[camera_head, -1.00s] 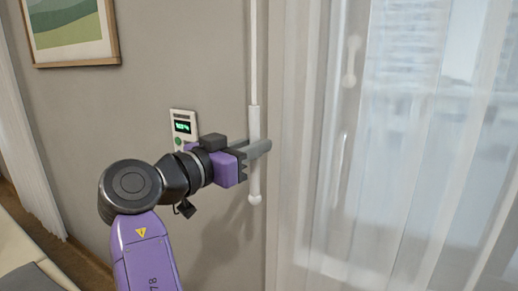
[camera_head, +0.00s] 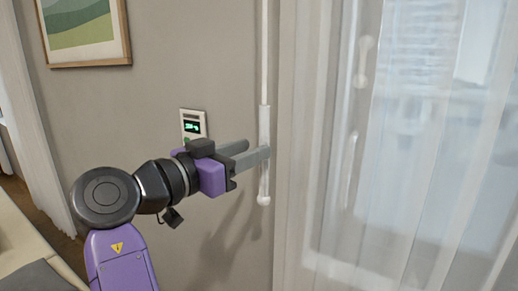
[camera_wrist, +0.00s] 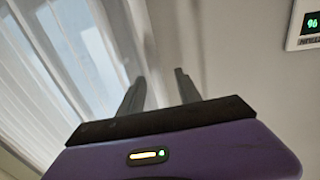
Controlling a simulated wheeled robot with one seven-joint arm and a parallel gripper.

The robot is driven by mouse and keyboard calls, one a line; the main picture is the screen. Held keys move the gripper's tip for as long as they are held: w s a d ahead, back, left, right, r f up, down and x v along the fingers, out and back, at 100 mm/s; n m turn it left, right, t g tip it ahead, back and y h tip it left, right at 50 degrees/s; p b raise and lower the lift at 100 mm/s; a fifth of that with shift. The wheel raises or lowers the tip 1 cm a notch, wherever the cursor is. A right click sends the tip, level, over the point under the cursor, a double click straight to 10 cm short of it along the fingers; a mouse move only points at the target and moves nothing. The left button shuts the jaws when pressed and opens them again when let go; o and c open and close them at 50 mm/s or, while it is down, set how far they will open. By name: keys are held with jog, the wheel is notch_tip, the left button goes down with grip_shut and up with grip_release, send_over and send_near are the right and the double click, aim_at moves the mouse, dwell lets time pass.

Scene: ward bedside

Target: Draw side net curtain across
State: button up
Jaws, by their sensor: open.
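The sheer white net curtain (camera_head: 312,120) hangs in folds in front of the window at the right of the head view. It also shows at the left of the wrist view (camera_wrist: 35,85). A white pull wand (camera_head: 264,118) hangs upright beside the curtain's left edge, ending in a round knob. My gripper (camera_head: 255,149) is open at the height of the wand's thick lower part. One finger's tip overlaps the wand in the head view; I cannot tell whether they touch.
A wall panel with a green display (camera_head: 193,125) is just behind my gripper, and shows in the wrist view (camera_wrist: 306,25). A framed picture (camera_head: 86,35) hangs at upper left. A pale bed-like surface (camera_head: 30,245) lies at lower left. A window handle (camera_head: 363,62) shows through the curtain.

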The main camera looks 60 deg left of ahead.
jog(key=shift+v, duration=1.9)
